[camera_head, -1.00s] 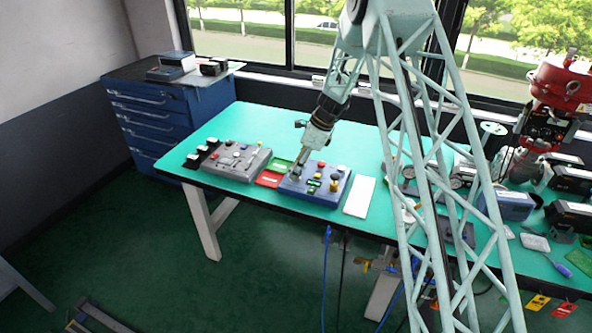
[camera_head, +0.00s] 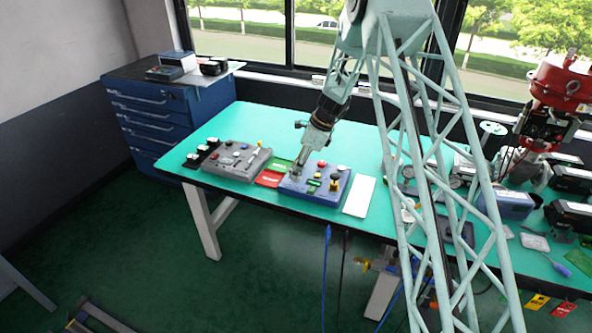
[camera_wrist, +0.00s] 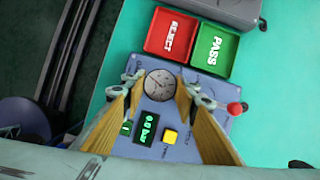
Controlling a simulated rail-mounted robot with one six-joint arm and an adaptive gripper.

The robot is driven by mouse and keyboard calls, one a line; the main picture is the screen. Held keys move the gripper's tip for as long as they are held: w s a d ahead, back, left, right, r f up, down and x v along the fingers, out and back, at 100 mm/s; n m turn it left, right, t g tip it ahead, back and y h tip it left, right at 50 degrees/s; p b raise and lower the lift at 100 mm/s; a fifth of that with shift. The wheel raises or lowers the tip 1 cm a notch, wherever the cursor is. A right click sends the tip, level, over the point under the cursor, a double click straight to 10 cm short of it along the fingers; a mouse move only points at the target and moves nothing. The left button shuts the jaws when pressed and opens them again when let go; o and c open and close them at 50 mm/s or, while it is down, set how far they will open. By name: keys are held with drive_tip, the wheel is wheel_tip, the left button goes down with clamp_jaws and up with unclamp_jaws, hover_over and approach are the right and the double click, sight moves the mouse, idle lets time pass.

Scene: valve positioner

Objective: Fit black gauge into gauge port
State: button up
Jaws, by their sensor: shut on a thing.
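My gripper (camera_wrist: 161,88) is shut on a round gauge (camera_wrist: 160,85) with a pale dial and a dark rim. The gauge sits between the two fingertips, dial facing the wrist camera. In the head view my gripper (camera_head: 296,172) points down over the left part of the blue test console (camera_head: 322,194). The console also shows in the wrist view (camera_wrist: 190,150), below and around the gauge. The gauge port is not visible; the gauge and fingers cover that area. I cannot tell whether the gauge is seated or just above the panel.
The console carries a green display (camera_wrist: 148,122), a yellow button (camera_wrist: 170,137) and a red knob (camera_wrist: 234,108). A red REJECT tray (camera_wrist: 171,34) and a green PASS tray (camera_wrist: 214,50) lie beside it. A grey console (camera_head: 235,160) stands left, a white plate (camera_head: 359,196) right.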

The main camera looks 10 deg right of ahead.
drive_tip(key=shift+f, duration=0.45)
idle(0.3)
drive_tip(key=o, duration=0.6)
drive_tip(key=shift+r, duration=0.1)
drive_tip(key=p+v, duration=0.6)
drive_tip(key=v, duration=0.4)
drive_tip(key=shift+d+r, duration=0.2)
drive_tip(key=shift+r, duration=0.1)
idle(0.9)
drive_tip(key=shift+s, duration=0.15)
drive_tip(key=shift+r, duration=0.1)
idle(0.5)
wheel_tip(320, 180, up, 7)
drive_tip(key=p, duration=0.4)
drive_tip(key=shift+p, duration=0.4)
idle(0.5)
idle(0.4)
